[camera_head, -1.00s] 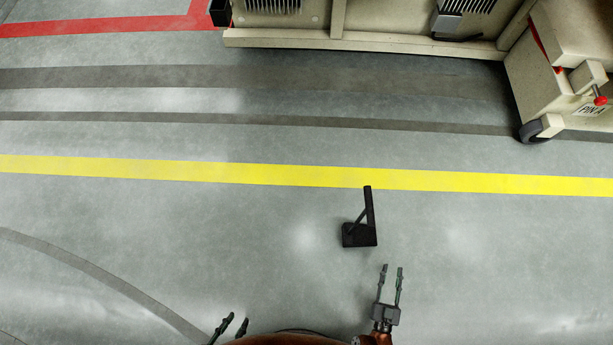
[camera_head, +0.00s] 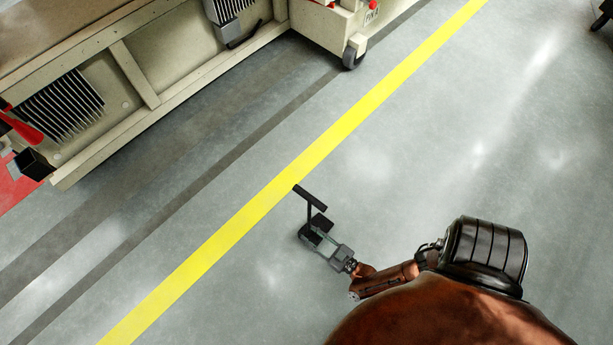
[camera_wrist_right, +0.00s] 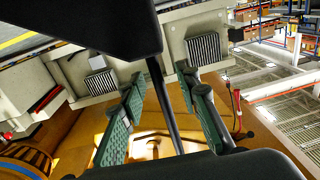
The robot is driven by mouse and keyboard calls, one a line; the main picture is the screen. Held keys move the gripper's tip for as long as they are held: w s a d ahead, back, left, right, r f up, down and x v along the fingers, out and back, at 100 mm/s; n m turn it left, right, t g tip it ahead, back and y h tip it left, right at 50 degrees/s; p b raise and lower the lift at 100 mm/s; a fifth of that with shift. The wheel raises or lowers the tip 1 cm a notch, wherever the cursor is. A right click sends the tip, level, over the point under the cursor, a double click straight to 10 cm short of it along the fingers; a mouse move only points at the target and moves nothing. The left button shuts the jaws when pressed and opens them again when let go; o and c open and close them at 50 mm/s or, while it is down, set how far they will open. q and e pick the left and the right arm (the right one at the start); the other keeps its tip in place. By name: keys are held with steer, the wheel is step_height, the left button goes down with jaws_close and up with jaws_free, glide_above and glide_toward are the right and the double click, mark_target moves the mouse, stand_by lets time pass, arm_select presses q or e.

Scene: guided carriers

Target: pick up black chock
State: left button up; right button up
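The black chock (camera_head: 309,198) stands on the grey floor just to the right of the yellow line, its handle rising above a dark base. My right gripper (camera_head: 314,228) is at its base, fingers on either side, hiding part of it. In the right wrist view, the two green-padded fingers (camera_wrist_right: 160,95) are apart, with a black bar of the chock (camera_wrist_right: 163,110) between them and gaps on both sides. Large black shapes cover the top and bottom of that view. My left gripper is not in view.
A beige carrier (camera_head: 150,55) with a caster wheel (camera_head: 352,57) stands at the upper left, beyond the yellow floor line (camera_head: 235,228). The floor (camera_head: 480,130) right of the line is mostly clear.

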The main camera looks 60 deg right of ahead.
steer(key=shift+w+d, duration=0.4)
steer(key=shift+w, duration=0.2)
steer(key=shift+w+a, duration=0.1)
steer(key=shift+a, duration=0.1)
steer(key=shift+c, duration=1.1)
jaws_close()
steer(key=shift+r, duration=0.25)
